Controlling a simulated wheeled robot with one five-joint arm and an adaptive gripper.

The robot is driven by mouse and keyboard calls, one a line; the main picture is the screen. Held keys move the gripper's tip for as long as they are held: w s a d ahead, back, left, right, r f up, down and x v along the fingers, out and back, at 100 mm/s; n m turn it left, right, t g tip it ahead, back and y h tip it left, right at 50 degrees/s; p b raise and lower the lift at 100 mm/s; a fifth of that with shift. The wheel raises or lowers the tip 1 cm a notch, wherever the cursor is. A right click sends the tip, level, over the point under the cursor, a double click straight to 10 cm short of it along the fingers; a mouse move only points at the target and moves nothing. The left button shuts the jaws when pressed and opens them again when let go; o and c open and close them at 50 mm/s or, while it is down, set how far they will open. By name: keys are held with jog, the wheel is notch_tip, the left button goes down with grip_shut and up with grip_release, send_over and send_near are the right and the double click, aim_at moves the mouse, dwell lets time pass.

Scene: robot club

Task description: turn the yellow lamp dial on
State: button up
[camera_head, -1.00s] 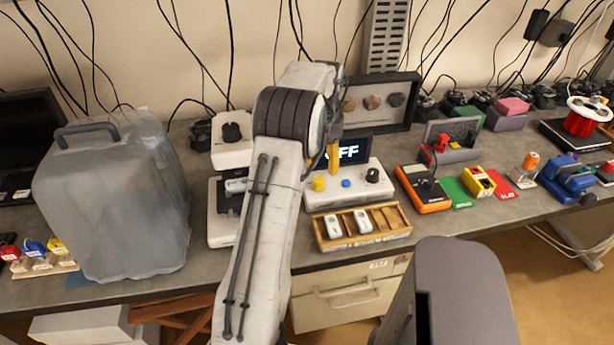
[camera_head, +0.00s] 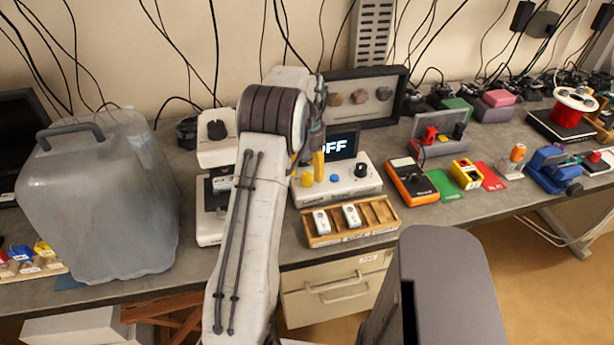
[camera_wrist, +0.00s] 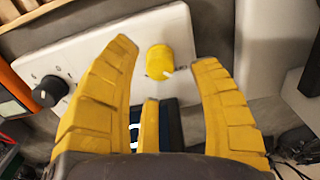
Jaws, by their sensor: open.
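The yellow lamp dial (camera_head: 307,180) is a round knob at the left end of a white control box (camera_head: 349,187). In the head view my gripper (camera_head: 306,172) is just above the dial. The screen (camera_head: 342,145) behind the box reads "OFF", its first letter partly covered by a finger.
A blue button (camera_head: 335,178) and a black knob (camera_head: 361,171) share the box. A wooden tray (camera_head: 378,212) stands in front. A white unit with a black knob (camera_head: 217,130) is to the left, and an orange multimeter (camera_head: 411,182) to the right.

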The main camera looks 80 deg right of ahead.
aim_at(307, 175)
jog(key=shift+f, duration=1.5)
jog(key=shift+c, duration=0.3)
grip_shut()
